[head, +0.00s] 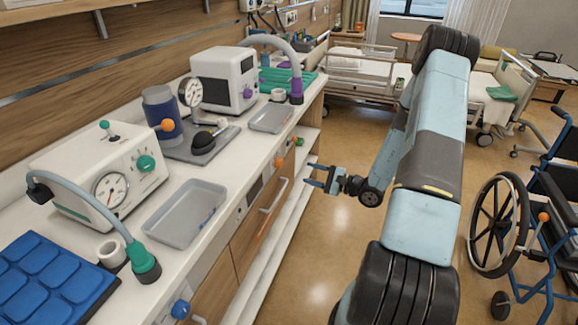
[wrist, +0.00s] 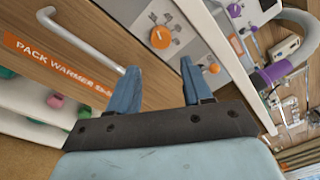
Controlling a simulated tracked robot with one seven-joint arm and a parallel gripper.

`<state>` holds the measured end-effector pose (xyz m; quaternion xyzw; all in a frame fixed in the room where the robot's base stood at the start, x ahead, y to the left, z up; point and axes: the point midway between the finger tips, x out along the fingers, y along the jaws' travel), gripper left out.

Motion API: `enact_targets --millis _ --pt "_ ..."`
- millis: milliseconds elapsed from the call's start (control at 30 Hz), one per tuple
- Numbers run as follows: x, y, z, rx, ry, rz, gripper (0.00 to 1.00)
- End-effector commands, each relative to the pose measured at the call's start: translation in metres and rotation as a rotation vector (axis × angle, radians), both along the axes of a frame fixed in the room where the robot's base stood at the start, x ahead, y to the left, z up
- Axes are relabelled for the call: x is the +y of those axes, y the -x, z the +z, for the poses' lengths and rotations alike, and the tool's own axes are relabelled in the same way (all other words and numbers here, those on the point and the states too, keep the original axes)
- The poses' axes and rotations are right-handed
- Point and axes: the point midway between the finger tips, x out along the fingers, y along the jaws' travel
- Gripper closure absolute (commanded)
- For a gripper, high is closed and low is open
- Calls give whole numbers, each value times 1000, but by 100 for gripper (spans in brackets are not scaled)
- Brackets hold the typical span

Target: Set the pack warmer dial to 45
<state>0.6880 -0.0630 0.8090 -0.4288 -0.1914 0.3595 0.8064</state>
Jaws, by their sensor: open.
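In the wrist view, a round orange dial (wrist: 160,38) with a pale pointer mark sits on a grey panel (wrist: 196,28) with small marks around it. The numbers are too small to read. An orange label reading "PACK WARMER SH…" (wrist: 62,62) is on the wooden front beside it. My gripper (wrist: 158,66) is open and empty, its blue fingers apart, with the dial beyond the fingertips and not touched. In the head view my gripper (head: 312,175) is in front of the cabinet, apart from it. An orange knob (head: 278,162) on the counter front there may be the dial.
A handle (wrist: 80,40) sticks out from the wooden front. A smaller orange knob (wrist: 214,69) lies right of the dial. The counter holds a grey tray (head: 160,232) and a white gauge unit (head: 70,165). A wheelchair (head: 500,225) stands right; the floor between is clear.

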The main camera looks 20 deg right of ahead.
Motion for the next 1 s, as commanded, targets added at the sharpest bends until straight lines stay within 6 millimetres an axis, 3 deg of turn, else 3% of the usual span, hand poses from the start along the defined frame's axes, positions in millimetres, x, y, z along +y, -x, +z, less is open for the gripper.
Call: enact_targets --millis 500,700,1000 --pt "65 -58 1 -1 0 2 50" --pt "77 -70 0 0 1 1 50" --pt "80 -73 0 1 1 0 50"
